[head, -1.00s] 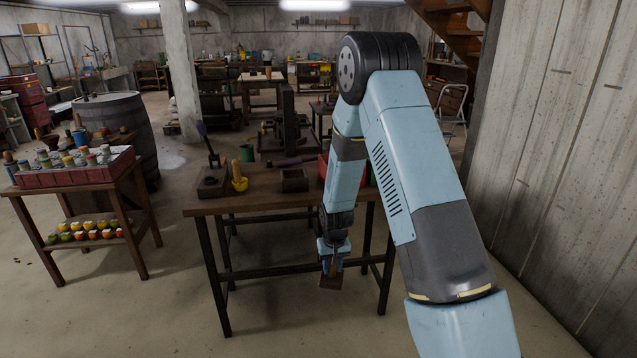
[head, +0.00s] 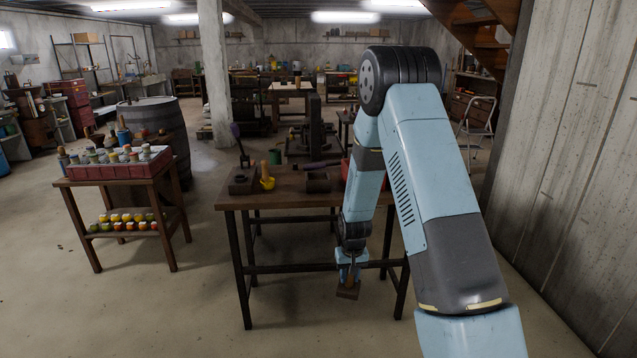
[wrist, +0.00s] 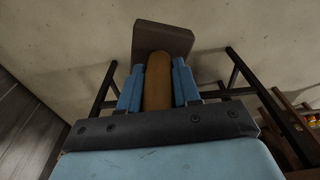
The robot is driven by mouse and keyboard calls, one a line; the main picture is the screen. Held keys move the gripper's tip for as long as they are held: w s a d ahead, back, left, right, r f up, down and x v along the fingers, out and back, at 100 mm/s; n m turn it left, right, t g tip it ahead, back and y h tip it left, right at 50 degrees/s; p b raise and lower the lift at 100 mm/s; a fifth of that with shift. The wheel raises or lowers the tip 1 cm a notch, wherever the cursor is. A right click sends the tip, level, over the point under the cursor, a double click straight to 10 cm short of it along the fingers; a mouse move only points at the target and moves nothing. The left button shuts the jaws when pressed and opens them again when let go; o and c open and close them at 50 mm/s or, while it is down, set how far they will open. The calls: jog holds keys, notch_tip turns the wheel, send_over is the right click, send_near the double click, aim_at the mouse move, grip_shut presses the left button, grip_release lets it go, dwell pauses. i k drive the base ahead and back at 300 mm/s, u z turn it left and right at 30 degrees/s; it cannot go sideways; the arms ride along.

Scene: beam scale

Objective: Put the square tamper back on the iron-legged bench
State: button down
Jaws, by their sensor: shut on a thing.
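My gripper (head: 349,272) is shut on the square tamper (head: 347,292), which hangs below it with its dark square plate lowest. In the wrist view the tamper's round tan handle (wrist: 158,82) sits between my two blue fingers, and its brown plate (wrist: 163,38) lies beyond them over the floor. The iron-legged bench (head: 290,202) has a brown wooden top and dark thin legs. My gripper and the tamper are in front of the bench's right part, lower than its top. My arm hides the right end of the bench.
On the bench stand a dark block with a purple-handled tool (head: 241,160), a yellow cup with a wooden handle (head: 267,180), a dark open box (head: 318,182) and a red bin (head: 345,172). The front middle of the top is clear. A rack table (head: 115,170) stands left.

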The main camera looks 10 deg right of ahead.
aim_at(292, 188)
jog(key=i, duration=0.85)
